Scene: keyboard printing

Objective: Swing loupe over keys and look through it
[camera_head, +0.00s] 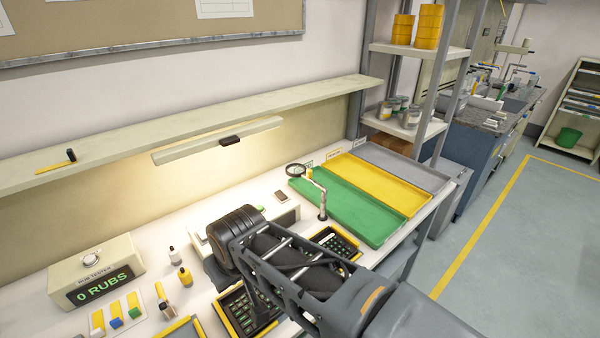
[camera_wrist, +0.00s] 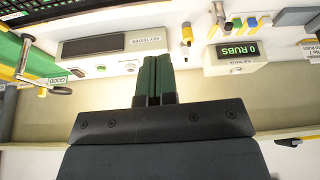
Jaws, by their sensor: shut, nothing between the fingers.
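The loupe (camera_head: 296,170) is a round, dark-rimmed lens on a bent metal arm and post. It stands on the white bench in front of the green tray, its lens out to the left of the post. Dark keys lie in a yellow-edged tray (camera_head: 232,312) at the bench front, and more show in a second one (camera_head: 347,240) nearer the loupe; my arm partly covers both. My gripper (camera_wrist: 157,58) shows in the wrist view with its two dark green fingers together and empty. It is apart from the loupe. In the head view my arm hides the gripper.
A green tray (camera_head: 368,236), a yellow tray (camera_head: 420,201) and a grey tray (camera_head: 433,180) lie at the bench's right. The rub tester (camera_head: 95,270) stands at the left. A shelf (camera_head: 200,118) runs along the wall.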

